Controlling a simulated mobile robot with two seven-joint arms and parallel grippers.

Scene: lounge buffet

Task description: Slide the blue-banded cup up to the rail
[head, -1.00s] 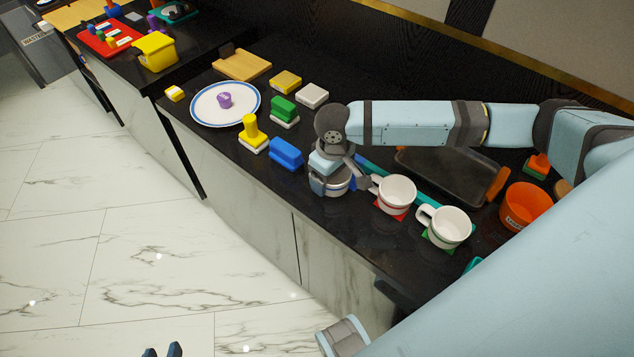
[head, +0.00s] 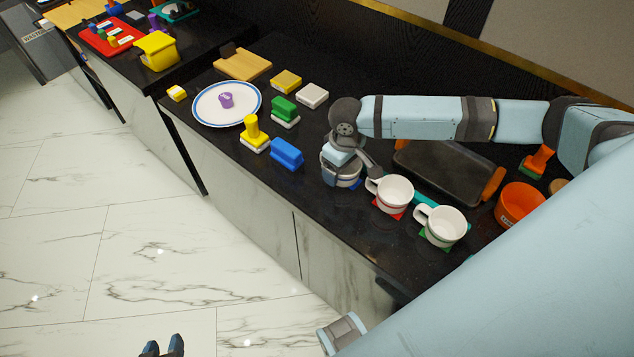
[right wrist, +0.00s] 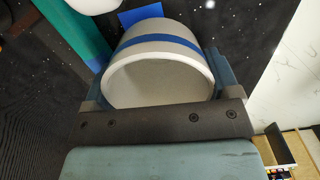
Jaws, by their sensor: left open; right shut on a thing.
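The white blue-banded cup (right wrist: 160,65) sits between the fingers of my right gripper (right wrist: 155,92), which is shut on it. In the head view my right gripper (head: 342,170) covers most of this cup. The teal rail (right wrist: 82,35) runs close along the cup's left side in the right wrist view; I cannot tell if they touch. In the head view the rail (head: 427,199) shows only in part behind the cups. A blue square (right wrist: 140,15) lies on the counter by the cup. My left gripper (head: 163,346) is open and empty, low over the floor.
A red-banded cup (head: 395,194) on a red square and a green-banded cup (head: 441,226) on a green square stand right of my right gripper. A dark tray (head: 450,172) and an orange bowl (head: 520,205) lie behind. A blue block (head: 286,153) stands to the left.

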